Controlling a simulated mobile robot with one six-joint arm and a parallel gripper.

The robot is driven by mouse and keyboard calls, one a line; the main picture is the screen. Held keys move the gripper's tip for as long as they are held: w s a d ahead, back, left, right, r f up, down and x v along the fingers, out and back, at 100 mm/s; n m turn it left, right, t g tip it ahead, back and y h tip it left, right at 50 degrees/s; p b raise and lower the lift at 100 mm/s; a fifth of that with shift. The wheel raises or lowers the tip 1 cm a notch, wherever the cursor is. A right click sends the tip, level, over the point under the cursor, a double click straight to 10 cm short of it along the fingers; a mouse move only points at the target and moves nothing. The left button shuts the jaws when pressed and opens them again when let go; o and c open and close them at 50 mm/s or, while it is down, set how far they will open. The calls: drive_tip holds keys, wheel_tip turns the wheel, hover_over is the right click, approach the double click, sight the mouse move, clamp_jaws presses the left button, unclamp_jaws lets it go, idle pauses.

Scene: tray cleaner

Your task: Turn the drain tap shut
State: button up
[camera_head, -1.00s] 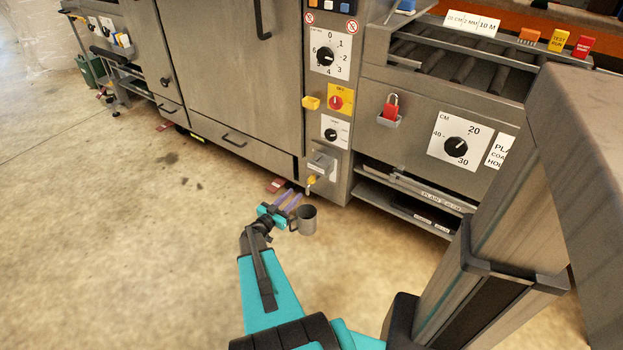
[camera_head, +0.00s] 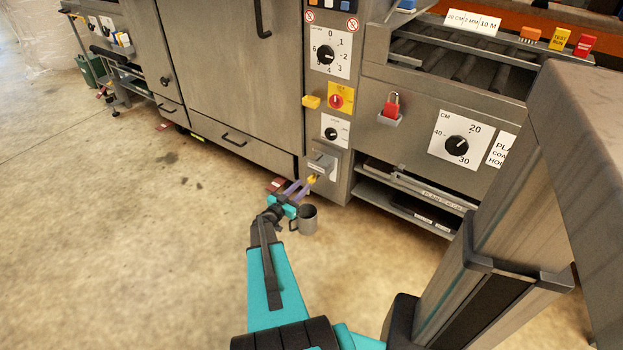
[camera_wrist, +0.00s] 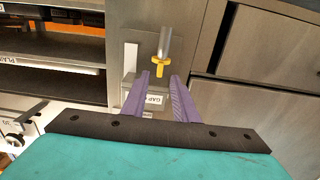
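The drain tap is a small yellow handle (camera_wrist: 159,68) under a grey metal pipe (camera_wrist: 165,42), low on the machine's front column. In the head view the yellow tap (camera_head: 312,179) sits just past my fingertips. My gripper (camera_head: 298,188) reaches toward it from the front. In the wrist view my gripper (camera_wrist: 161,84) has its two purple fingers apart, with nothing held between them. The tap shows beyond the gap between the fingertips, roughly in line with it. I cannot tell how far off it is or whether a finger touches it.
A red-ended item (camera_head: 277,184) lies low by the machine to the left. Shelves (camera_head: 408,205) are to the right of the column. The floor in front and left is clear.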

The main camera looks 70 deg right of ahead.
sight(311, 176)
drive_tip(key=shift+b+x, duration=0.5)
drive_tip(key=shift+x, duration=3.4)
drive_tip(key=shift+c, duration=0.6)
clamp_jaws()
